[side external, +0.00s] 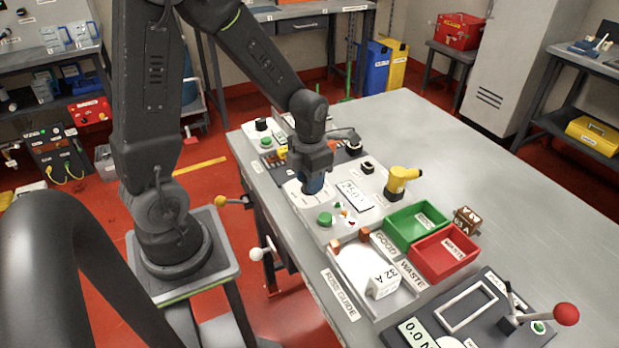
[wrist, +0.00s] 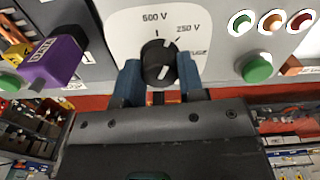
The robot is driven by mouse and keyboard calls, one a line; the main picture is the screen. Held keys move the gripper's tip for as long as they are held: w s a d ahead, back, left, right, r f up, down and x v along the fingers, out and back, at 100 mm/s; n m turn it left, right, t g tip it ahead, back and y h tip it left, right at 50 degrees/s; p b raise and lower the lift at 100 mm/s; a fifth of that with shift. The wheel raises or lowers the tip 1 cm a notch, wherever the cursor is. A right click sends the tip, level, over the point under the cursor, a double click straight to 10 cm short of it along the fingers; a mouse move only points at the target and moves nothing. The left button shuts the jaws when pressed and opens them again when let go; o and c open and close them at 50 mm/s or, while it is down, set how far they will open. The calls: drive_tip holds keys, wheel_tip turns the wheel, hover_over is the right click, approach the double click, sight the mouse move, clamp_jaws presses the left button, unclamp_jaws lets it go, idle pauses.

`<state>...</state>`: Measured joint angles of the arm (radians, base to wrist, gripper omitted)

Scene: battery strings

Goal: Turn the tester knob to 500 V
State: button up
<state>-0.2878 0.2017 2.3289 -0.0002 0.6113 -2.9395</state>
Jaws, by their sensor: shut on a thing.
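The tester knob (wrist: 157,60) is black and round with white marks, on a white dial plate (wrist: 125,22) in the wrist view. The 500 V label (wrist: 157,17) is above it, slightly left of centre, and the 250 V label (wrist: 188,29) is at upper right. My gripper (wrist: 158,68) has its blue fingers on both sides of the knob and is shut on it. In the side view my gripper (side external: 315,184) is down at the tester panel and hides the knob. The tester display (side external: 354,196) seems to read 25.0 or 250.
A green button (wrist: 257,69) is right of the dial, and a purple labelled part (wrist: 52,63) is left of it. A yellow tool (side external: 402,180) stands behind the tester. Green (side external: 388,222) and red (side external: 421,263) bins are to its right. The table's far right is clear.

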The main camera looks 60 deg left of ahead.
drive_tip(key=o, duration=0.8)
drive_tip(key=shift+c, duration=0.2)
drive_tip(key=shift+r, duration=1.75)
drive_tip(key=m, duration=0.5)
drive_tip(key=shift+m, duration=0.4)
drive_tip(key=shift+f, duration=1.75)
